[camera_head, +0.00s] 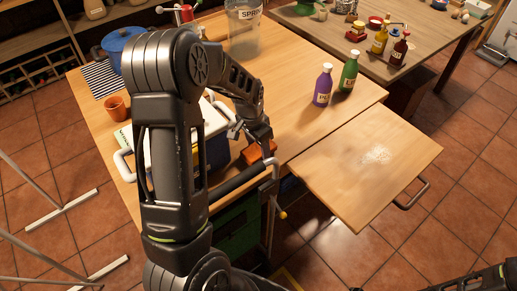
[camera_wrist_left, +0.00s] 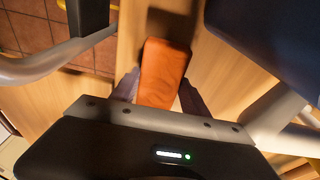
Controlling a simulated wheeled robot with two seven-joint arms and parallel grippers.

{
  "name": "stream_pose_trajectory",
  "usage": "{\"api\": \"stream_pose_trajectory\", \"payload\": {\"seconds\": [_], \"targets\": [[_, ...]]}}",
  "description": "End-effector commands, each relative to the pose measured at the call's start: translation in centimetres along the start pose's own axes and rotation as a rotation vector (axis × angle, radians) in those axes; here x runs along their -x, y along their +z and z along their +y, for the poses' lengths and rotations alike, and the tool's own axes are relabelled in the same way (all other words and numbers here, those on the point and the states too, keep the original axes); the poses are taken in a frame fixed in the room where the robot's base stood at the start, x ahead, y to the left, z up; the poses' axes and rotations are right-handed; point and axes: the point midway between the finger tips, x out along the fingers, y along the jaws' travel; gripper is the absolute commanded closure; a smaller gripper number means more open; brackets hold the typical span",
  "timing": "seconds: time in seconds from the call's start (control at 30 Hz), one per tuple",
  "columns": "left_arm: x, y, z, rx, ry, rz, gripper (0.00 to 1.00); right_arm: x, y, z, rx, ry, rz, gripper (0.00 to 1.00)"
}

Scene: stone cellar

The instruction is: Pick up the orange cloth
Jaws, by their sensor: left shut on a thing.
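The orange cloth (camera_head: 258,153) is a small folded piece at the front edge of the wooden table (camera_head: 290,100), beside a blue-and-white box. My left gripper (camera_head: 257,143) reaches down to it from above, partly hidden by its own wrist. In the left wrist view the cloth (camera_wrist_left: 163,65) stands between the two fingers of the left gripper (camera_wrist_left: 160,92), which are shut on it. Wood shows behind the cloth; I cannot tell whether it still touches the table. My right gripper is out of view; only a dark part of my right arm shows at the lower right corner.
The white-handled box (camera_head: 215,122) stands close left of the gripper, largely behind my arm. A purple bottle (camera_head: 323,86) and green bottle (camera_head: 349,72) stand to the right. A lower wooden leaf (camera_head: 365,165) is clear. A blue pot (camera_head: 122,45) and terracotta cup (camera_head: 115,107) are left.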

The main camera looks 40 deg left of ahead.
Motion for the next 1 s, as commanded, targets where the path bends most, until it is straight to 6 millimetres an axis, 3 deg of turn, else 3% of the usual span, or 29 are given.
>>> {"api": "stream_pose_trajectory", "payload": {"seconds": [0.5, 1.0], "targets": [[8.4, -1.3, 0.0, 0.001, -0.001, 0.003, 0.84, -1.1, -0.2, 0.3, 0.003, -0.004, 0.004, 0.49], [9.0, -1.4, 0.0, 0.000, 0.000, 0.000, 0.84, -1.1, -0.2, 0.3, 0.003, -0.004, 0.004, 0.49]]}}
